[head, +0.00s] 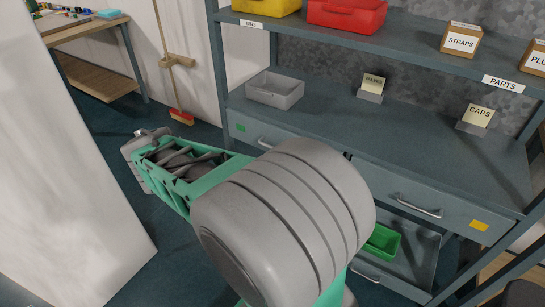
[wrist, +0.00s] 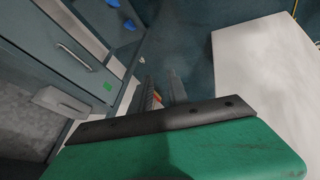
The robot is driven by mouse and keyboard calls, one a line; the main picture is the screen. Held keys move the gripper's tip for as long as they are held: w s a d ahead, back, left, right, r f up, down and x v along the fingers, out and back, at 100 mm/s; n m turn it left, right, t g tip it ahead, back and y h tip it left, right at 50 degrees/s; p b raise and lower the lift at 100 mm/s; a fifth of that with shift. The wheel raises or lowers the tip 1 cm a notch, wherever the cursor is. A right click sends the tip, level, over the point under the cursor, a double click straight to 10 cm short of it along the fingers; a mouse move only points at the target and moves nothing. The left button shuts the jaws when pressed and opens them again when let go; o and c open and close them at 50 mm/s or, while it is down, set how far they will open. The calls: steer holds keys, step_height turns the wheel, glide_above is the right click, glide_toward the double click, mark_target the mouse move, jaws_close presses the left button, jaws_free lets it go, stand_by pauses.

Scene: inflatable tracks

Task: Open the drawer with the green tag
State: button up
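The drawer with the green tag (head: 253,134) is a grey-blue front under the left part of the worktop. Its green tag (head: 240,127) and bar handle (head: 265,144) show, while my arm covers its right part. In the wrist view the drawer front (wrist: 50,43) is at the upper left, with its handle (wrist: 75,56) and the green tag (wrist: 107,87). The drawer looks shut. My gripper (wrist: 164,90) has its two fingers apart and nothing between them. It is to the side of the drawer front, apart from the handle.
A second drawer (head: 420,199) has a yellow tag. Below it, a green bin (head: 383,241) is partly hidden by my arm. A grey bin (head: 275,90) stands on the worktop. A white panel (head: 60,170) stands at the left. A broom (head: 180,115) leans behind on clear floor.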

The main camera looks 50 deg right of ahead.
steer(key=w+d+f+g+h+b, duration=0.1)
steer(key=w+d+f+h+b, duration=0.15)
steer(key=d+f, duration=0.55)
steer(key=w+d+f+h+b, duration=0.1)
steer(key=d+f+h+b, duration=0.25)
steer(key=d, duration=0.85)
steer(key=d+f+h+b, duration=0.1)
steer(key=d+f+b, duration=0.1)
steer(key=d, duration=0.4)
steer(key=s+d+f+n+g+h+b, duration=0.1)
steer(key=d+f+h+b, duration=0.1)
steer(key=d, duration=0.5)
steer(key=s+d+f+n+g+h+b, duration=0.1)
steer(key=d+f+h+b, duration=0.1)
steer(key=d, duration=0.5)
steer(key=shift+d+f, duration=0.1)
steer(key=shift+f, duration=0.35)
steer(key=shift+w+d, duration=0.1)
steer(key=shift+d, duration=0.3)
steer(key=shift+n, duration=0.3)
jaws_close()
